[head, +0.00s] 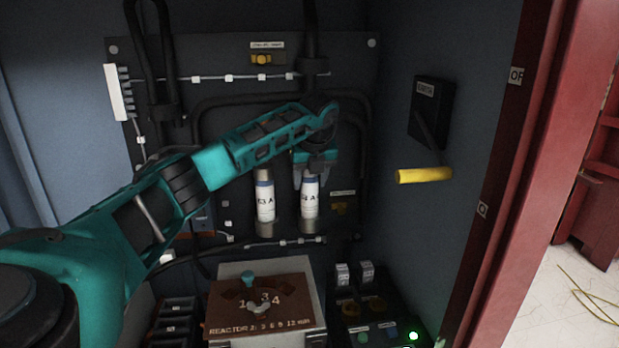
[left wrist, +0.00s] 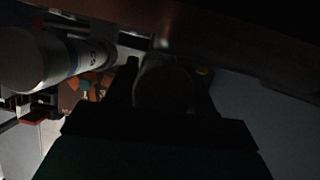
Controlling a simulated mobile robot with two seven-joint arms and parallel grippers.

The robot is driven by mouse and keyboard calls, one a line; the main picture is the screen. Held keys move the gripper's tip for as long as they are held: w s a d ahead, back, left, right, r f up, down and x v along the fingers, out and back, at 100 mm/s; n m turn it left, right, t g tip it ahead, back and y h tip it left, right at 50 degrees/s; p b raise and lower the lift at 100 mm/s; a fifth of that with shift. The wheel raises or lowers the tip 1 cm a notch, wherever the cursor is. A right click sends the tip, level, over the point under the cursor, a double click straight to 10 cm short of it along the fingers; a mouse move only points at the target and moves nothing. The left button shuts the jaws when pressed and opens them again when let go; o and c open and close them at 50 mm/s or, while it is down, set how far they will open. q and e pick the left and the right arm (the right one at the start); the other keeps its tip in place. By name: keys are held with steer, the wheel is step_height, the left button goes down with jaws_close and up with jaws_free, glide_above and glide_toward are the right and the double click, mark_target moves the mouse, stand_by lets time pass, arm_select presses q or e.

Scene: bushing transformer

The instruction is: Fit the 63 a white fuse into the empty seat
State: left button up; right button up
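Two white fuses with blue bands stand upright side by side on the dark back panel. The left fuse (head: 265,203) reads 63 A and has metal ends. The right fuse (head: 310,201) has a similar, partly covered label. My left gripper (head: 313,178) is at the top of the right fuse and hides its upper end. In the left wrist view, the two fingers (left wrist: 168,88) close around the dim end of a fuse, and the other fuse (left wrist: 62,60) lies to the left. I cannot tell whether the right fuse's ends are fully seated. My right gripper is out of view.
A yellow-handled switch (head: 424,175) juts from the right wall. Thick black cables run around the fuses. Below stand a brown reactor selector box (head: 262,309) and a dark control box with a lit green lamp (head: 413,336). A red door frame (head: 515,170) bounds the right side.

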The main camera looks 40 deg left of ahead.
arm_select(q)
steer(key=o, duration=0.5)
steer(key=shift+c, duration=0.2)
steer(key=v, duration=1.2)
